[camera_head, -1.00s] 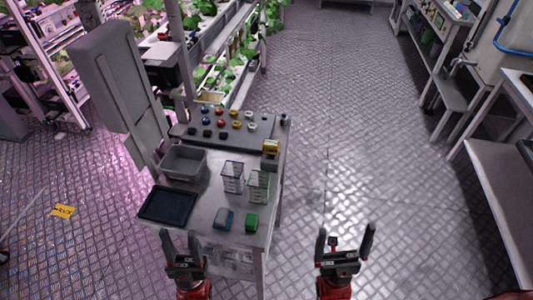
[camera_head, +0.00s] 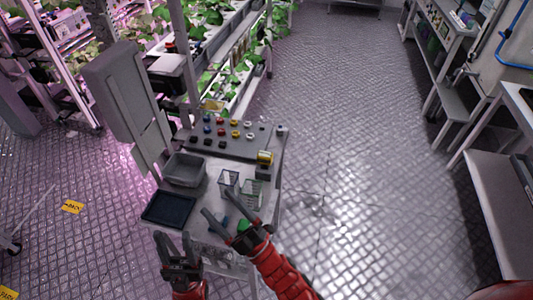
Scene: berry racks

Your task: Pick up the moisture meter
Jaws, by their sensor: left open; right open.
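My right gripper (camera_head: 229,201) is open over the front right of the grey table, its fingers pointing away from me. A green item (camera_head: 243,226) shows between its fingers, and a blue item (camera_head: 224,220) is mostly hidden by them. I cannot tell whether the fingers touch either one. A small yellow item (camera_head: 265,157) stands at the table's right side, beyond the clear baskets. Which of these is the moisture meter is too small to tell. My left gripper (camera_head: 172,236) is open and empty at the table's front edge, near the dark tray (camera_head: 150,222).
A panel with coloured buttons (camera_head: 183,142) runs along the back. Plant racks stand behind. The floor to the right (camera_head: 360,150) is clear.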

